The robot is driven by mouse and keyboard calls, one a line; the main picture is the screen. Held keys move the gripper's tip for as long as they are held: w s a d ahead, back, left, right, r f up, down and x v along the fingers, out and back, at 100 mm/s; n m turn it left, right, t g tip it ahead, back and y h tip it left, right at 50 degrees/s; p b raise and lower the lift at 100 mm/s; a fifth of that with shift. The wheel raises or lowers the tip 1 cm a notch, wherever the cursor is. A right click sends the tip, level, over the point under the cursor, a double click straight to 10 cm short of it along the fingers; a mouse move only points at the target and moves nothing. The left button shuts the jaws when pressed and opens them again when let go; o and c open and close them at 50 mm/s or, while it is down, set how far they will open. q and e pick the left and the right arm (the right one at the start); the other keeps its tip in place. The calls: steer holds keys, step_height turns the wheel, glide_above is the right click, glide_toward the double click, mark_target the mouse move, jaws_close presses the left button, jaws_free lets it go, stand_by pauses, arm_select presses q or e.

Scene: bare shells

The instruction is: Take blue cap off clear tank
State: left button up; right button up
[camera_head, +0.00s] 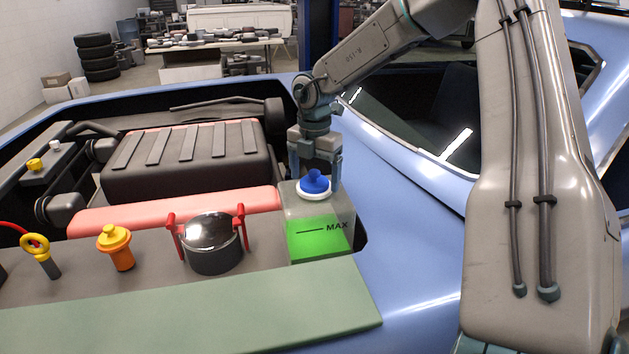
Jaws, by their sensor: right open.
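The clear tank (302,210) stands at the right end of the engine bay, with green fluid in its lower part and a MAX mark on its front. The blue cap (315,180) sits on top of the tank, on a white neck ring (314,194). My right gripper (316,181) points down from above, open, with one finger on each side of the cap. Whether the fingers touch the cap cannot be told. My left gripper is not in view.
A black reservoir with a shiny lid (212,231) and red clips stands left of the tank, then an orange cap (115,242) and a yellow dipstick ring (36,244). The engine cover (186,160) lies behind. A green strip (200,308) runs along the front. The blue car body (405,215) borders the right.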

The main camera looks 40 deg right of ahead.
steer(key=shift+c, duration=0.5)
steer(key=c, duration=1)
steer(key=shift+o, duration=0.2)
steer(key=shift+r, duration=0.15)
